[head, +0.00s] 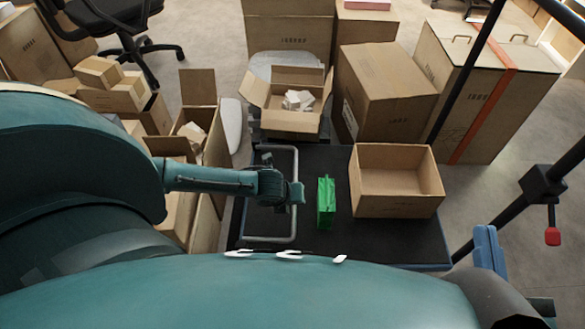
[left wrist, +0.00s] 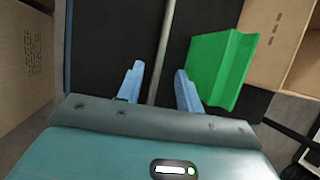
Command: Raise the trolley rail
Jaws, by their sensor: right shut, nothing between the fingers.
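The trolley rail is a grey U-shaped tube (head: 294,228) lying folded down over the left part of the black trolley deck (head: 345,240). My left gripper (head: 297,193) is over the rail's long bar, pointing down; its fingers are hidden in the head view. In the left wrist view my left gripper (left wrist: 159,88) has its two blue fingers apart, with the rail bar (left wrist: 163,40) running between them, nearer the left finger. I cannot tell how deep the bar sits. My right gripper (head: 487,245) is at the lower right, shut and empty, away from the rail.
A green object (head: 326,203) stands on the deck just right of the rail, also close in the left wrist view (left wrist: 222,65). An open empty carton (head: 397,205) is on the deck's right side. More cartons (head: 388,95) crowd behind and left; a black post with a red-tipped lever (head: 552,236) stands right.

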